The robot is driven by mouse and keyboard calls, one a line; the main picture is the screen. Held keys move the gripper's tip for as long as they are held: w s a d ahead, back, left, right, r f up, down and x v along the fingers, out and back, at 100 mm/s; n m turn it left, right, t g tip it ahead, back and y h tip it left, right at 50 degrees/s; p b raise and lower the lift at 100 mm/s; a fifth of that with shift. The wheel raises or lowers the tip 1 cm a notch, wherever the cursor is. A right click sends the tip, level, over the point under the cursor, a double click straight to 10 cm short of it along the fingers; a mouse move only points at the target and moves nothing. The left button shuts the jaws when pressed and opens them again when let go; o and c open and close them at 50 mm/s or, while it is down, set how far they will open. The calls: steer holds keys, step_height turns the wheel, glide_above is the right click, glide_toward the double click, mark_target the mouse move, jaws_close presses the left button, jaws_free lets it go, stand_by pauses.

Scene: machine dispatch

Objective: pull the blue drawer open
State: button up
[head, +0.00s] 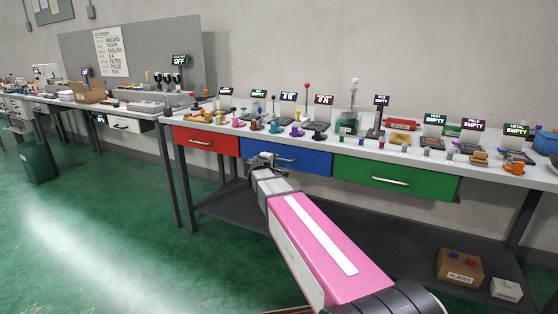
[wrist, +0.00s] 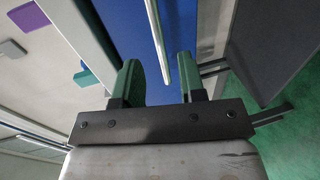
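The blue drawer (head: 312,163) is under the long white bench, between two other drawers, and its front looks flush with theirs. Its pale bar handle (head: 287,159) is partly hidden behind my gripper (head: 264,159), which is at the left part of the drawer front. In the wrist view, the blue front (wrist: 113,30) fills the upper middle and the handle bar (wrist: 157,38) runs down between the two green fingertips of my gripper (wrist: 160,80). The fingers are apart, with a gap to the bar on both sides. The bar is closer to the right finger.
A red drawer (head: 207,142) is on the left and a green drawer (head: 395,178) on the right. The bench top (head: 340,142) carries many small parts and display stands. A dark lower shelf (head: 240,205) with boxes lies beneath. The green floor in front is clear.

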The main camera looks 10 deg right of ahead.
mark_target(279, 159)
steer(key=shift+x, duration=2.75)
jaws_close()
